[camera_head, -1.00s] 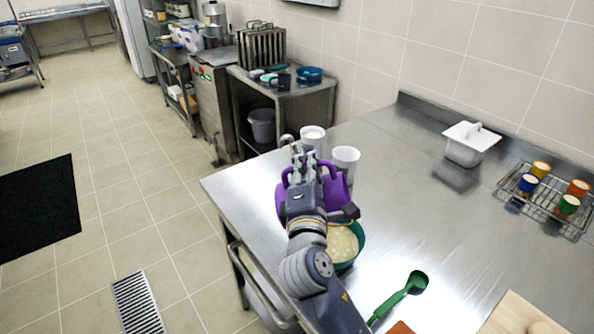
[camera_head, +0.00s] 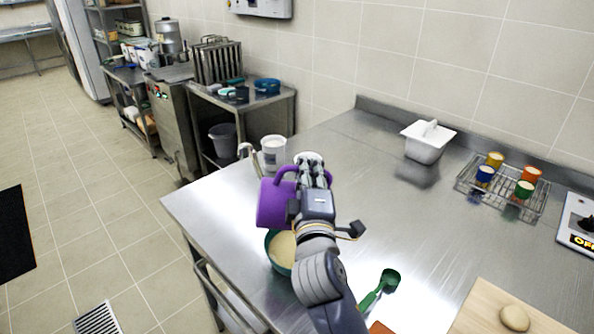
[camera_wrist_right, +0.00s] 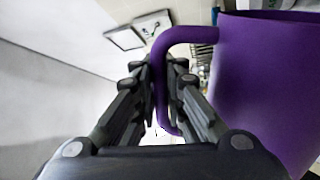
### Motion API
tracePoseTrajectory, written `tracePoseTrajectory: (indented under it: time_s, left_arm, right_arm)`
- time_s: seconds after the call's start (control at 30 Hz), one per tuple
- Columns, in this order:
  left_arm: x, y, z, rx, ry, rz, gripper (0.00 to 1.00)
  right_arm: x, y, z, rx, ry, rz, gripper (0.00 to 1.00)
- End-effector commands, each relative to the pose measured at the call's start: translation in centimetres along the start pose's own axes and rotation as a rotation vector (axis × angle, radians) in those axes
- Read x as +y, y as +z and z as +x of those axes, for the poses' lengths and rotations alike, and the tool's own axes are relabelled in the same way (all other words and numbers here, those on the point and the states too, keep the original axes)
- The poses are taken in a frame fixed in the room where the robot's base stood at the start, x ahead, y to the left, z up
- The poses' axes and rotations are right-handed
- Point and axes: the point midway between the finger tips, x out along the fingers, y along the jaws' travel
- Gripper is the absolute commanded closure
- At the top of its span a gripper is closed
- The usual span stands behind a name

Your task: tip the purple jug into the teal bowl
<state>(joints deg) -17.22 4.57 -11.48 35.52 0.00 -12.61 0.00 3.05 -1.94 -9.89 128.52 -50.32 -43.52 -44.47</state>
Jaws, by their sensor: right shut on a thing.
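The purple jug (camera_head: 273,205) is held above the near-left part of the steel table, over the rear edge of the teal bowl. My right gripper (camera_head: 313,172) is shut on its handle; the wrist view shows the purple handle (camera_wrist_right: 160,85) between the fingers and the jug body (camera_wrist_right: 262,85) to the right. How far the jug is tilted, and what is in it, I cannot tell. The teal bowl (camera_head: 270,240) stands on the table with pale cream contents, partly hidden by the jug and my right arm. My left gripper is out of view.
A white cup (camera_head: 273,152) stands behind the jug; another (camera_head: 308,158) is partly hidden behind my gripper. A green ladle (camera_head: 388,282) lies to the right. A white tub (camera_head: 428,140) and a wire rack (camera_head: 500,200) with several coloured cups stand farther right. The table centre is clear.

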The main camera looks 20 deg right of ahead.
Motion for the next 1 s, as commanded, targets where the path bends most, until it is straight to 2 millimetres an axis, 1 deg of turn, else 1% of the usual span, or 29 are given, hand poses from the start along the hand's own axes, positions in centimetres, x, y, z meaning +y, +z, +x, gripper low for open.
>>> tracePoseTrajectory:
  time_s: [0.03, 0.3, 0.5, 0.7, 1.0]
  left_arm:
    - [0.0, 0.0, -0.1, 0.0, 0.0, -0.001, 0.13]
    - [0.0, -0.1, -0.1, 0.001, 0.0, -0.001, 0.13]
    - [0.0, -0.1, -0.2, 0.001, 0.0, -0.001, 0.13]
    - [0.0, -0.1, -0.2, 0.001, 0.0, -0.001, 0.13]
    - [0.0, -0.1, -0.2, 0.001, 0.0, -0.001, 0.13]
  right_arm:
    - [0.4, 0.4, 0.0, -0.004, 0.004, 0.025, 1.0]
    - [0.7, 2.7, 0.1, -0.023, 0.004, 0.157, 1.0]
    - [0.9, 3.9, 0.1, -0.033, 0.004, 0.232, 1.0]
    - [1.0, 4.5, 0.1, -0.038, 0.004, 0.269, 1.0]
    - [1.0, 4.6, 0.1, -0.038, 0.004, 0.274, 1.0]
